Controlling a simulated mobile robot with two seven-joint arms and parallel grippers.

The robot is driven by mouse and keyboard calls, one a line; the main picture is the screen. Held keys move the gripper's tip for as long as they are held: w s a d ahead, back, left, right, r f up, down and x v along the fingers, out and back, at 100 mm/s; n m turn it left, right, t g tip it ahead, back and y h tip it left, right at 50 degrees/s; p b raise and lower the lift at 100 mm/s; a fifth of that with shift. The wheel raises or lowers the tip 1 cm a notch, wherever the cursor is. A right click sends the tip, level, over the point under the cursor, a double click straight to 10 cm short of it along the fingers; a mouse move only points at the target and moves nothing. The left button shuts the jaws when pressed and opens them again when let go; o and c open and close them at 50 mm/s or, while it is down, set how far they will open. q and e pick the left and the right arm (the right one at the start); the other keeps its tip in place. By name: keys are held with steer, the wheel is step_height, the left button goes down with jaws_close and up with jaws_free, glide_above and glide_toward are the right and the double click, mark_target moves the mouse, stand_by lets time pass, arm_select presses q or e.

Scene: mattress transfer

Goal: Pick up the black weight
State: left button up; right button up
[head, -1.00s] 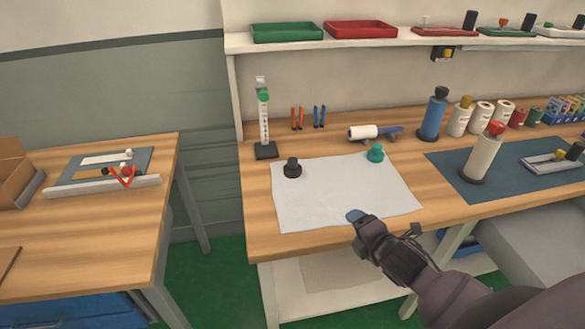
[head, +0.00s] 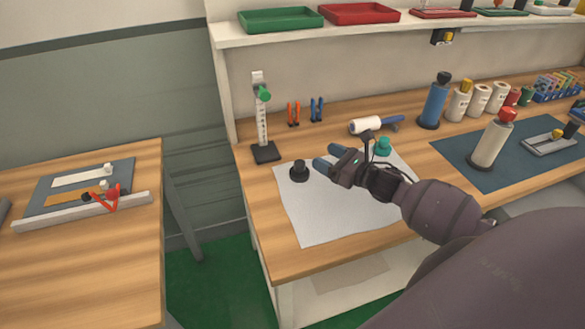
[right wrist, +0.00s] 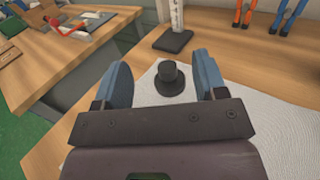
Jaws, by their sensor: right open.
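The black weight (head: 299,171) stands upright on the left part of a white sheet (head: 330,215) on the workbench. It has a wide base and a knob-like top. My right gripper (head: 328,159) is open, with blue fingertips, just right of the weight in the head view. In the right wrist view the weight (right wrist: 170,79) shows ahead, between the two spread blue fingers (right wrist: 162,85), apart from both. My left gripper is not in view.
A teal weight (head: 383,146) stands on the sheet behind my right gripper. A black-based stand (head: 264,152) is behind the black weight to the left. A white roller (head: 365,125) lies farther back. The sheet's front is clear.

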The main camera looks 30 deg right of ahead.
glide_toward(304, 166)
steer(key=shift+w+a+r, duration=0.15)
steer(key=shift+w+r, duration=0.05)
steer(key=shift+w, duration=0.35)
steer(key=shift+w+a+r, duration=0.15)
steer(key=shift+w+r, duration=0.05)
steer(key=shift+w, duration=0.4)
steer(key=shift+w+a+f, duration=0.25)
steer(key=shift+w+f, duration=0.05)
steer(key=shift+w, duration=0.35)
steer(key=shift+x, duration=3.1)
steer(key=shift+f, duration=0.1)
steer(key=shift+c, duration=0.4)
jaws_close()
